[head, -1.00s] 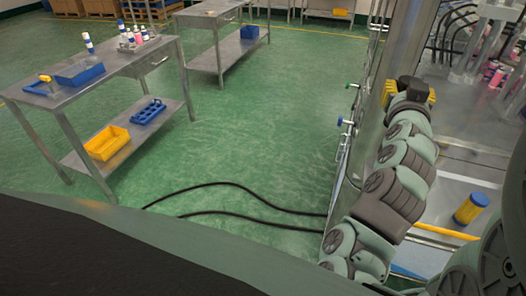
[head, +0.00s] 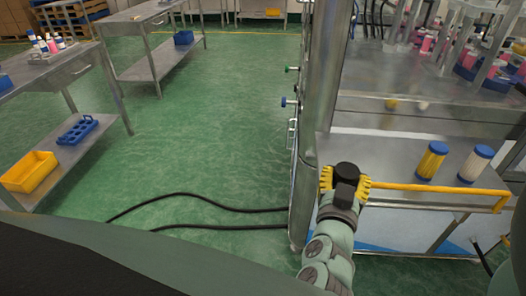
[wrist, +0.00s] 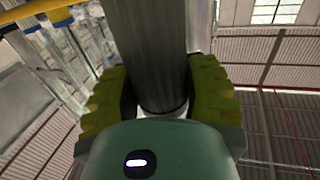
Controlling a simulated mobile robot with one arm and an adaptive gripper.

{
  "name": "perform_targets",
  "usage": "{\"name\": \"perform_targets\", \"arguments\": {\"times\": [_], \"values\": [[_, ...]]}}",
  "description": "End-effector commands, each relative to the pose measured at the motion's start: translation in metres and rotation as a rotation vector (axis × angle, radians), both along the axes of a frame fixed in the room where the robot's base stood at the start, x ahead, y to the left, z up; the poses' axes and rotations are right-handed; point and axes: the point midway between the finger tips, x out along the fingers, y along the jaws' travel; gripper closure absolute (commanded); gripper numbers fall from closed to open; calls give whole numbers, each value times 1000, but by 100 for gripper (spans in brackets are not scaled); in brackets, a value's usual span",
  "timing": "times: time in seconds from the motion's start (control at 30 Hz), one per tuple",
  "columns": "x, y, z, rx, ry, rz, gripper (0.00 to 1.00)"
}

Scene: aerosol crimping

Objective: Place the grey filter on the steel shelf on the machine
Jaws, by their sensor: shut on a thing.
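My gripper (head: 345,182), with yellow fingers, is shut on a dark grey cylinder, which I take to be the grey filter (head: 346,171). In the wrist view the grey filter (wrist: 150,45) stands out between both fingers (wrist: 158,92), with a pale ring at its near end. The steel shelf (head: 385,152) on the machine lies beyond and to the right of my gripper. A yellow filter (head: 431,162) and a whitish filter (head: 475,164), both with blue caps, stand upright on its right part. The held filter's far end is hidden.
A yellow rail (head: 435,187) runs along the shelf's front edge. A steel post (head: 322,90) with valves rises at the shelf's left. The shelf's left part is bare. Workbenches (head: 50,70) stand at the left; black hoses (head: 200,197) lie on the green floor.

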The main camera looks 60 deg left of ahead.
Motion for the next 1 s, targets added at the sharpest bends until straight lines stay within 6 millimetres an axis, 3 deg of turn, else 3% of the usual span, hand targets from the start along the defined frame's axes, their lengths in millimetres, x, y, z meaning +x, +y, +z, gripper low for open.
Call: {"name": "perform_targets", "arguments": {"times": [0.33, 0.63, 1.0], "values": [[65, 37, -3, 1, -7, -10, 90], [106, 65, -8, -1, -3, -5, 90], [126, 79, -14, -2, 0, -5, 90]]}}
